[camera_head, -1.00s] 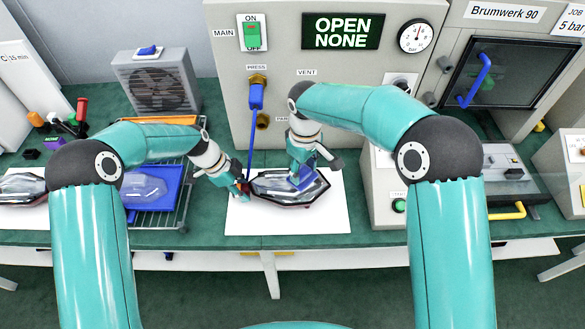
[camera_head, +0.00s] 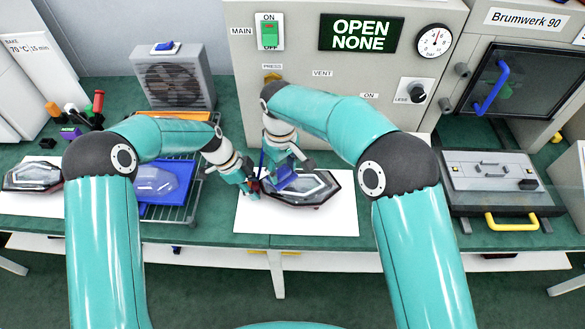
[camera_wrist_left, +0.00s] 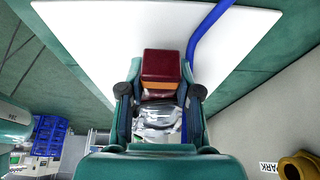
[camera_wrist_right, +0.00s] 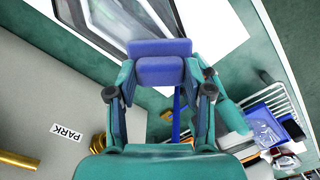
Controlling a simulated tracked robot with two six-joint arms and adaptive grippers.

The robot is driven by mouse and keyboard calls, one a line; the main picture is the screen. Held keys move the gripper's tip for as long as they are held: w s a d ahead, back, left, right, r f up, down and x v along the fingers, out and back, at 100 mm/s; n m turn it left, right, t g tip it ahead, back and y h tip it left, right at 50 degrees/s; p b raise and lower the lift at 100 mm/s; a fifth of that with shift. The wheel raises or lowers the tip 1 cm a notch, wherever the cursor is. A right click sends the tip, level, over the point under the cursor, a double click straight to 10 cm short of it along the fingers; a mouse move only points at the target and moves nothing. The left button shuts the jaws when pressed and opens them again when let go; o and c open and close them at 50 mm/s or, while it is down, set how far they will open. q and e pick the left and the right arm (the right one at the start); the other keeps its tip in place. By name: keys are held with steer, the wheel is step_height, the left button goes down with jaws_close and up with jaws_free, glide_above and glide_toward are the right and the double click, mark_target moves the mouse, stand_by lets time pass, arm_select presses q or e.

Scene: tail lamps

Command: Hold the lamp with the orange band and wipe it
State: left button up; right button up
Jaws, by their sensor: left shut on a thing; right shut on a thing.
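The clear, dark-rimmed lamp (camera_head: 318,186) lies on a white mat (camera_head: 290,225) in the head view. My left gripper (camera_head: 252,187) is at its left end. In the left wrist view, this gripper (camera_wrist_left: 160,95) is shut around a dark red end piece (camera_wrist_left: 162,64) with an orange strip (camera_wrist_left: 160,85) and clear material below. My right gripper (camera_head: 282,170) is shut on a blue pad (camera_head: 285,181), over the lamp's left part. The right wrist view shows the pad (camera_wrist_right: 160,48) in front of the lamp (camera_wrist_right: 125,18); contact is unclear.
Another lamp (camera_head: 32,176) lies at far left. A blue tray (camera_head: 165,205) with a clear lens (camera_head: 155,182) sits on a wire rack. A machine panel (camera_head: 300,70) stands behind the mat. A blue hose (camera_wrist_left: 205,35) runs beside my left gripper.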

steer(key=shift+a, duration=0.55)
steer(key=shift+d+r, duration=0.15)
steer(key=shift+r, duration=3.9)
arm_select(q)
steer(key=o, duration=1.2)
steer(key=shift+c, duration=0.2)
steer(key=v, duration=1.2)
